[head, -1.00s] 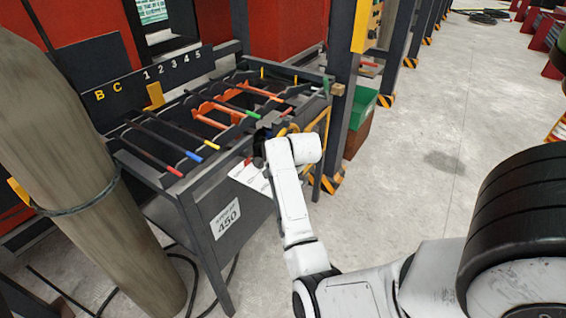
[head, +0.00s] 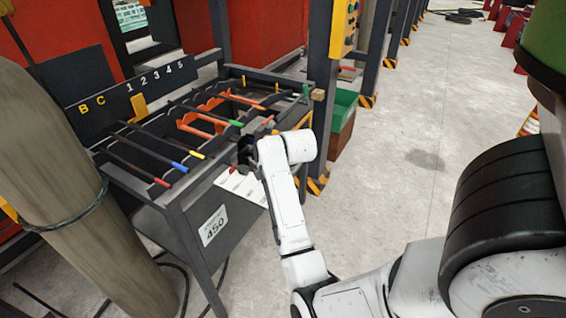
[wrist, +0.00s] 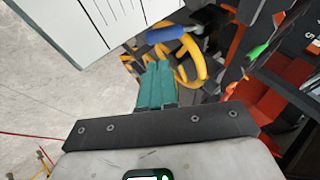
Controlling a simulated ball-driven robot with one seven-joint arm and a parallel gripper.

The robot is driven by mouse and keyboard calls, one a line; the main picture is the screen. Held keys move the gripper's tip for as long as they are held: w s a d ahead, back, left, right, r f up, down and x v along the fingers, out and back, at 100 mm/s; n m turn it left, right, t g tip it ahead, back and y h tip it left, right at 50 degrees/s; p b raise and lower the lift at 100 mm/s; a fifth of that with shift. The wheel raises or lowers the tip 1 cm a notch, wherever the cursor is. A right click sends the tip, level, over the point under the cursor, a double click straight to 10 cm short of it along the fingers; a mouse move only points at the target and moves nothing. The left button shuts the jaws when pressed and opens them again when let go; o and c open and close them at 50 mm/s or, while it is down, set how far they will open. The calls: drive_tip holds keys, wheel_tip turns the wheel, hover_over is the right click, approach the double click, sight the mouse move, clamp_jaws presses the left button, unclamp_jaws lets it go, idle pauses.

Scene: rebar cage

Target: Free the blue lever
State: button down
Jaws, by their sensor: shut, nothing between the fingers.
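In the wrist view the blue lever (wrist: 168,33) shows as a short blue grip on a grey metal end, lying across thick yellow curved bars (wrist: 195,60). Its far end is lost among dark parts. My gripper (wrist: 157,68) has teal fingers, shut with nothing between them. They point toward the yellow bars, just below the blue grip in the picture; I cannot tell whether they touch. In the head view my gripper (head: 246,152) is a dark shape at the right end of the rack table, and the lever is hidden behind my arm.
The rack table (head: 193,205) holds several bars with coloured tips, including a blue-tipped bar (head: 180,168). A white sheet (head: 241,185) hangs at its front. A post (head: 322,95) and a green bin (head: 344,105) stand beyond. Open floor (head: 400,190) lies right.

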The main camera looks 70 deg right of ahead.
drive_tip(key=v, duration=0.5)
drive_tip(key=shift+s+a, duration=0.35)
drive_tip(key=shift+s, duration=0.2)
drive_tip(key=shift+f, duration=0.1)
drive_tip(key=a+f+n, duration=0.1)
drive_tip(key=a, duration=0.1)
drive_tip(key=a+f+n+y, duration=0.1)
drive_tip(key=a+n, duration=0.1)
drive_tip(key=a, duration=0.1)
drive_tip(key=w+a+f+n, duration=0.1)
drive_tip(key=a+f+n, duration=0.1)
drive_tip(key=a, duration=0.1)
drive_tip(key=shift+w+g, duration=0.1)
drive_tip(key=shift+g, duration=0.2)
drive_tip(key=s+a+f+n+g+y, duration=0.1)
drive_tip(key=s+a+f+n, duration=0.2)
drive_tip(key=a+n, duration=0.2)
drive_tip(key=s+a+f+n+g+y, duration=0.1)
drive_tip(key=s+a+f+n, duration=0.3)
drive_tip(key=a, duration=0.8)
drive_tip(key=s+a+f+n+g+y, duration=0.1)
drive_tip(key=s+a+f+n+y, duration=0.1)
drive_tip(key=a+n, duration=0.5)
drive_tip(key=shift+s+a+f+g+y, duration=0.4)
drive_tip(key=shift+s+a+f, duration=0.3)
drive_tip(key=shift+a, duration=0.45)
